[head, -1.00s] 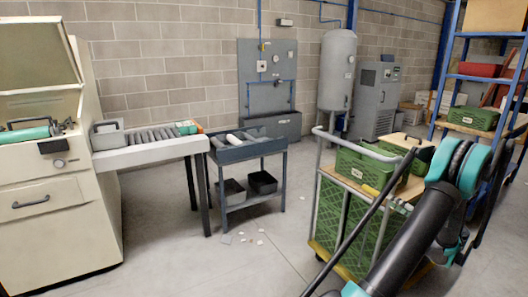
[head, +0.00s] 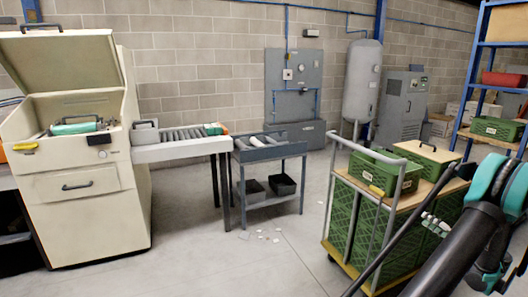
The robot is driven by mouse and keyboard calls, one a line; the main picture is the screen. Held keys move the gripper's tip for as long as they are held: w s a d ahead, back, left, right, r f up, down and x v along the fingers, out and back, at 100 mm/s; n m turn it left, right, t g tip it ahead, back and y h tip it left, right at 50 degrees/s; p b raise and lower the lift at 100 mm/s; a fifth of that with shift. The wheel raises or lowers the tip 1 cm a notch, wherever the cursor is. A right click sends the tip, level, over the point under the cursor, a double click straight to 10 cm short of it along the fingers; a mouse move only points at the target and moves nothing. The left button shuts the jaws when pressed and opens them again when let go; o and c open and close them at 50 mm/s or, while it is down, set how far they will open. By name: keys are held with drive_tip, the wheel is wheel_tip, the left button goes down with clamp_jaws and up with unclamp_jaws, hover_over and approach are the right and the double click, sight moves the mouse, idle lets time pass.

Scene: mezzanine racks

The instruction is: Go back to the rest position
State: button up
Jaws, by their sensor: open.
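My arm (head: 455,245), black with teal joints, reaches up from the bottom right corner of the head view. Its teal and black joint (head: 487,180) is in front of the lower right of the rack and beside the green trolley. The end of the arm is not clearly in the picture, so my gripper and anything at its jaws cannot be seen.
A trolley with a metal handle (head: 333,165) and green crates (head: 385,172) stands close left of my arm. A blue rack (head: 470,75) is behind it. A cream machine (head: 90,205) with raised lid, a roller table (head: 180,150) and a grey cart (head: 270,150) stand left.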

drive_tip(key=w+a+r+n+g, duration=0.1)
drive_tip(key=w+a+g, duration=0.15)
drive_tip(key=a, duration=0.55)
drive_tip(key=w+a+r+g, duration=0.1)
drive_tip(key=w+a+g, duration=0.15)
drive_tip(key=a, duration=0.55)
drive_tip(key=s+a+n+g+h, duration=0.1)
drive_tip(key=s+a+g, duration=0.2)
drive_tip(key=a, duration=0.8)
drive_tip(key=s+a+n+g, duration=0.1)
drive_tip(key=s+a+g, duration=0.15)
drive_tip(key=a, duration=0.85)
drive_tip(key=s+a+f+n+h, duration=0.1)
drive_tip(key=s+a+h, duration=0.1)
drive_tip(key=s, duration=0.5)
drive_tip(key=s+a+f+n+g+h, duration=0.1)
drive_tip(key=s+a+f+h, duration=0.1)
drive_tip(key=s+a, duration=0.2)
drive_tip(key=s+a+f+n+g+h, duration=0.1)
drive_tip(key=s+a, duration=0.2)
drive_tip(key=s, duration=0.8)
drive_tip(key=shift+f+n+h, duration=0.15)
drive_tip(key=shift+n+h, duration=0.25)
drive_tip(key=shift+c, duration=0.2)
